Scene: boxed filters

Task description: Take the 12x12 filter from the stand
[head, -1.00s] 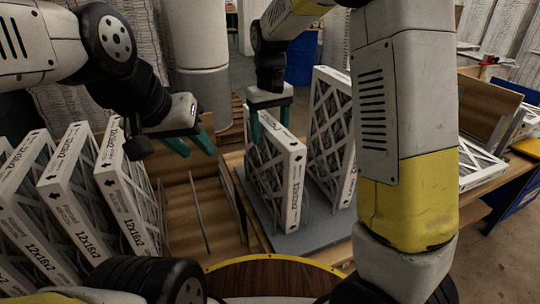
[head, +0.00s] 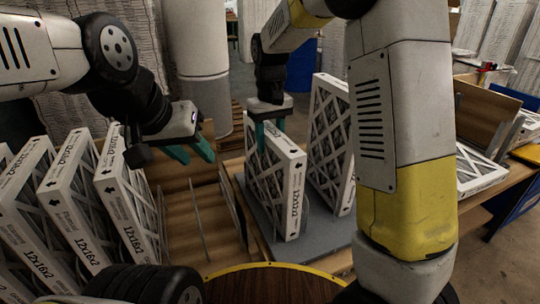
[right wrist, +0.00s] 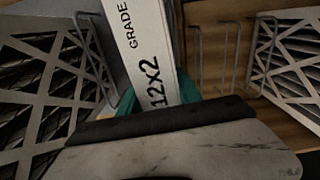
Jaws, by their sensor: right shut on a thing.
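A white-framed filter (head: 291,200) stands upright on the grey stand (head: 322,236) in the head view. My right gripper (head: 266,135) comes down from above and is shut on its top edge. In the right wrist view the filter's white label edge (right wrist: 142,50) reads "GRADE" and "12X2", partly cut off, between my right gripper's teal fingers (right wrist: 157,95). The filter's foot appears to rest on the stand. A second filter (head: 332,140) stands behind it to the right. My left gripper (head: 190,153) is open and empty, left of the stand.
Several filters marked 12x16x2 (head: 125,205) lean in a row at the left. A wooden surface with thin wire dividers (head: 200,220) lies between them and the stand. More filters (head: 480,170) lie on a table at the right. A grey column (head: 203,95) stands behind.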

